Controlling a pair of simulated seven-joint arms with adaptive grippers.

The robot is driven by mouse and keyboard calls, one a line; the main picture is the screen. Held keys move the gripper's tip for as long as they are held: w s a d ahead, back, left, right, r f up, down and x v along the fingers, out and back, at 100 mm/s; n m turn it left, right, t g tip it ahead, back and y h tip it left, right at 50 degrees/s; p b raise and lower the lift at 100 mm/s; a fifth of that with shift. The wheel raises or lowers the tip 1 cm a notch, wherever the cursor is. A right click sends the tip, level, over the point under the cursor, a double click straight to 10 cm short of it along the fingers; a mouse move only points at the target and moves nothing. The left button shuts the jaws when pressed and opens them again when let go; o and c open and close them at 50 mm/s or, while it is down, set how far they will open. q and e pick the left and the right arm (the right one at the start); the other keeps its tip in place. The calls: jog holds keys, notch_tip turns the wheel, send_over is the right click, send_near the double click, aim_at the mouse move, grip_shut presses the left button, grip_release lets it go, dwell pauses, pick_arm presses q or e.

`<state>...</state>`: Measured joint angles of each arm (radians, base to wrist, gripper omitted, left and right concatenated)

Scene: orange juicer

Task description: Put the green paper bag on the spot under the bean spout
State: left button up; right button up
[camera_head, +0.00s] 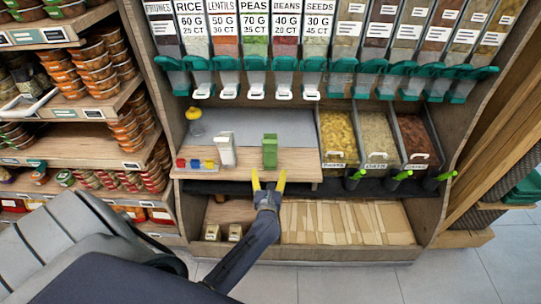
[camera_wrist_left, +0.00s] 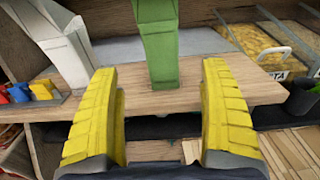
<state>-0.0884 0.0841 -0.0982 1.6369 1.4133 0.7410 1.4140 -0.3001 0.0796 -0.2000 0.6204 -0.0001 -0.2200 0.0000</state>
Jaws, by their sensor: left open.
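The green paper bag (camera_head: 270,152) stands upright on the light wooden shelf board (camera_head: 300,165), near its front. It also shows in the left wrist view (camera_wrist_left: 160,50). My left gripper (camera_head: 268,180) is open, with its yellow fingers pointing at the bag from the front. In the left wrist view the gripper (camera_wrist_left: 158,85) has the bag beyond and between its fingertips, with nothing held. The beans dispenser (camera_head: 286,45) hangs above and behind, and its spout (camera_head: 284,94) is slightly right of the bag. My right gripper is not in view.
A white paper bag (camera_head: 226,150) stands left of the green one, with small coloured blocks (camera_head: 196,164) farther left. Open bins (camera_head: 345,135) with scoops are at the right. A grey surface (camera_head: 255,125) behind the bags is mostly clear. Flat brown bags (camera_head: 340,222) lie below.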

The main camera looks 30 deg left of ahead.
aim_at(270, 151)
pick_arm(q)
jog(key=x, duration=1.2)
jog(key=shift+w, duration=0.15)
jog(key=c, duration=1)
jog(key=shift+r, duration=0.25)
